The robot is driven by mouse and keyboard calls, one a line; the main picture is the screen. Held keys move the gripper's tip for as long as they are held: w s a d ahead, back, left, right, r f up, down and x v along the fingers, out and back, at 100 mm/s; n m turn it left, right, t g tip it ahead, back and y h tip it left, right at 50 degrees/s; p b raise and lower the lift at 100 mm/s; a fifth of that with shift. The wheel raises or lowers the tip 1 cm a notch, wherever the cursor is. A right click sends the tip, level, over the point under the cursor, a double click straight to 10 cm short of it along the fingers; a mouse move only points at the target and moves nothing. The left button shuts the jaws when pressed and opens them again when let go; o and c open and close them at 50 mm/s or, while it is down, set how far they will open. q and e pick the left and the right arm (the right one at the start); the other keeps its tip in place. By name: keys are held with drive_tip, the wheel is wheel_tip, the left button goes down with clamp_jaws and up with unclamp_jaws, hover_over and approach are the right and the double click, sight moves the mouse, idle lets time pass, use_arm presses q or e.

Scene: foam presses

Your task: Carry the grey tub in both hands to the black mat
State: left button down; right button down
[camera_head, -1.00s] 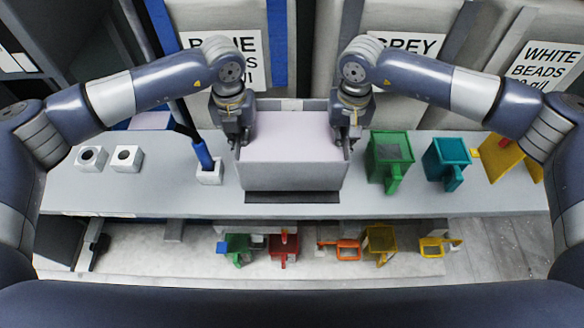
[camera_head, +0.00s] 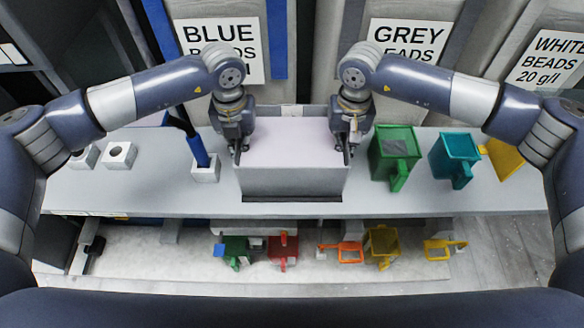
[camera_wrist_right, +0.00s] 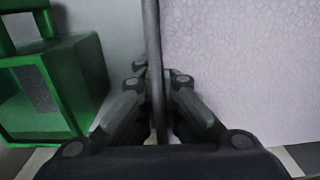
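The grey tub (camera_head: 291,183) is in the middle of the bench in the head view, upright, with a pale lilac filling up to near its rim. My left gripper (camera_head: 239,152) is shut on its left wall. My right gripper (camera_head: 346,152) is shut on its right wall. In the right wrist view the fingers (camera_wrist_right: 158,125) pinch the thin upright wall (camera_wrist_right: 153,45), with the pale filling to its right. The black mat (camera_head: 291,199) shows only as a thin dark strip below the tub's front edge; the tub hides the rest. I cannot tell whether the tub touches it.
A green scoop (camera_head: 394,152) stands close right of the tub, beside my right gripper. A teal scoop (camera_head: 456,157) is farther right. A white block with a blue-handled tool (camera_head: 198,150) stands left. Several coloured scoops, including a red one (camera_head: 283,250), lie on a lower shelf.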

use_arm(q)
drive_tip(key=shift+f, duration=0.4)
use_arm(e)
drive_tip(key=shift+f, duration=0.4)
use_arm(q)
drive_tip(key=c, duration=1.8)
unclamp_jaws()
drive_tip(key=shift+r, duration=0.15)
use_arm(e)
drive_tip(key=c, duration=1.8)
unclamp_jaws()
drive_tip(key=shift+r, duration=0.1)
use_arm(q)
wheel_tip(320, 180, up, 12)
drive_tip(key=shift+f, duration=0.1)
use_arm(e)
drive_tip(key=shift+r, duration=0.1)
wheel_tip(320, 180, up, 12)
drive_tip(key=shift+f, duration=0.1)
